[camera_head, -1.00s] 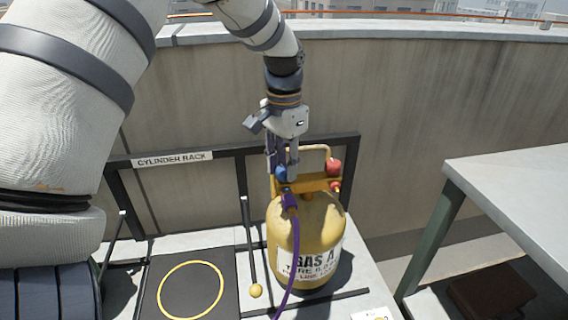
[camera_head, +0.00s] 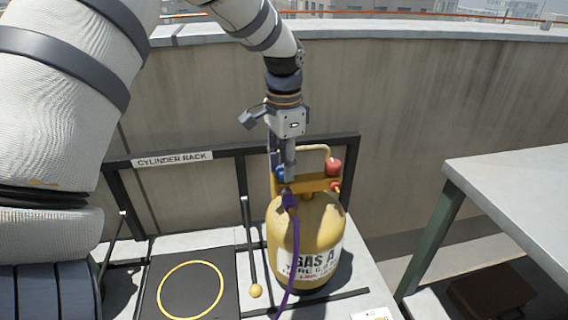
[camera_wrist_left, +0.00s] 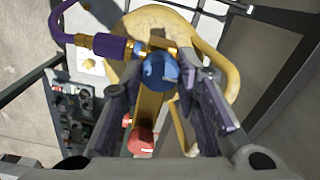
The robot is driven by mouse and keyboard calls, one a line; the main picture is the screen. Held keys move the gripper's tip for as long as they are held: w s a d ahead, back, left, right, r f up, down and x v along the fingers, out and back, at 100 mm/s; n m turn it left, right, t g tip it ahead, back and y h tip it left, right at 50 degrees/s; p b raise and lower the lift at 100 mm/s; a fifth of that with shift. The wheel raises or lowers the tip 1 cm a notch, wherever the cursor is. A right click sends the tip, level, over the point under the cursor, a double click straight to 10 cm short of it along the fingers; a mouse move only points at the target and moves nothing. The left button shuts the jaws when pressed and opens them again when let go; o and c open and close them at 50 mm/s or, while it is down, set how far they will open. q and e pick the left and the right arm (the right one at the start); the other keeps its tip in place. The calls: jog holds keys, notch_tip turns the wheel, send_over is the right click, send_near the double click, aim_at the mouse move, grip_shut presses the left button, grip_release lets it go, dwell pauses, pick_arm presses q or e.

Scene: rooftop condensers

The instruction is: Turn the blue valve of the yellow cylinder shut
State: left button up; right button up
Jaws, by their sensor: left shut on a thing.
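The yellow cylinder (camera_head: 306,230), labelled GAS A, stands upright in the rack on the right-hand bay. Its blue valve (camera_head: 281,173) is at the top left of its yellow manifold, mostly hidden by my left gripper (camera_head: 285,170). In the left wrist view the round blue valve (camera_wrist_left: 160,71) sits between the two fingers of my left gripper (camera_wrist_left: 166,84). My left gripper points down from above and is shut on the blue valve. A purple hose (camera_head: 295,240) is joined to the cylinder by a brass fitting just below the valve. My right gripper is not in view.
A red knob (camera_head: 333,166) sits to the right on the same manifold, and shows in the wrist view (camera_wrist_left: 141,140). The CYLINDER RACK frame (camera_head: 220,154) stands behind. An empty bay with a yellow ring (camera_head: 163,291) lies left. A grey table (camera_head: 520,190) stands right.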

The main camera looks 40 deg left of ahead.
pick_arm(q)
jog(key=shift+f, duration=0.1)
jog(key=o, duration=1.2)
jog(key=shift+c, duration=0.2)
notch_tip(320, 180, up, 12)
